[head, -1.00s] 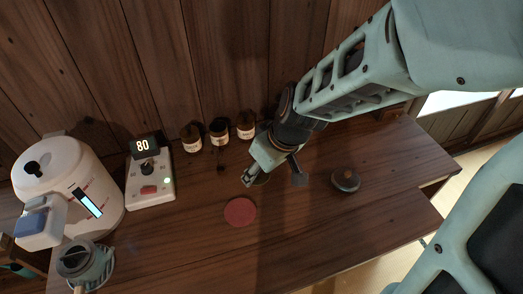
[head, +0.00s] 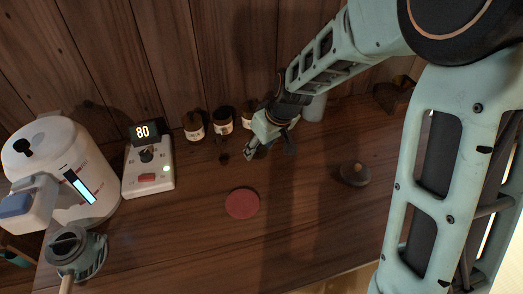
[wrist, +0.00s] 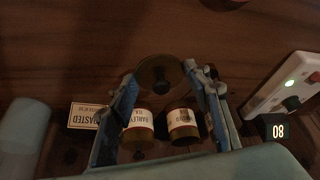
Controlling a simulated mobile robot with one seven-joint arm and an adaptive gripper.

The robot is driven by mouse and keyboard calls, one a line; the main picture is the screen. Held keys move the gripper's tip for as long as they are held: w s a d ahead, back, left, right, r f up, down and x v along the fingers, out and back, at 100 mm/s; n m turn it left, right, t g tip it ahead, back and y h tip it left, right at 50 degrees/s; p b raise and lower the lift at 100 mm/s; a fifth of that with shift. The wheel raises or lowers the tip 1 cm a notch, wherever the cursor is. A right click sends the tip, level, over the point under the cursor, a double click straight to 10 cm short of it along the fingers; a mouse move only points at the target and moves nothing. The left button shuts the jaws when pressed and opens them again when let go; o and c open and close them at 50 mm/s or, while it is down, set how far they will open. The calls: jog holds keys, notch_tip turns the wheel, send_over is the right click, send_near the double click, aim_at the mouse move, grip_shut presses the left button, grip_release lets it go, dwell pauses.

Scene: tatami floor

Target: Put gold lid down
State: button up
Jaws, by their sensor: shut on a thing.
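The gold lid (wrist: 158,72) shows in the wrist view as a dim brownish-gold disc with a small dark knob, between the fingertips. My gripper (wrist: 162,82) is shut on it. In the head view my gripper (head: 268,152) is over the wooden counter, in front of the jars, and the lid is not clearly seen there. Three brown jars with cream labels stand at the back, one of them (head: 194,126) on the left; they also show in the wrist view (wrist: 137,128). I cannot tell how far the lid is above the counter.
A red disc (head: 242,204) lies on the counter (head: 190,240). A dark round lid (head: 355,174) with a knob lies to the right. At left are a white kettle (head: 65,165), a control box (head: 148,172) reading 80 and a grey pitcher (head: 75,250). The front middle is clear.

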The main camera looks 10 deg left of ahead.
aim_at(262, 151)
jog(key=shift+w+a+f, duration=0.1)
jog(key=shift+w+f, duration=0.25)
jog(key=shift+f, duration=0.1)
jog(key=shift+w+a+f+b, duration=0.1)
jog(key=shift+w+f+b, duration=0.05)
jog(key=shift+f+b, duration=0.65)
jog(key=shift+w+f+b, duration=0.15)
jog(key=shift+f+b, duration=0.3)
jog(key=shift+f, duration=0.65)
jog(key=shift+f, duration=0.1)
jog(key=o, duration=0.9)
jog(key=shift+o, duration=0.2)
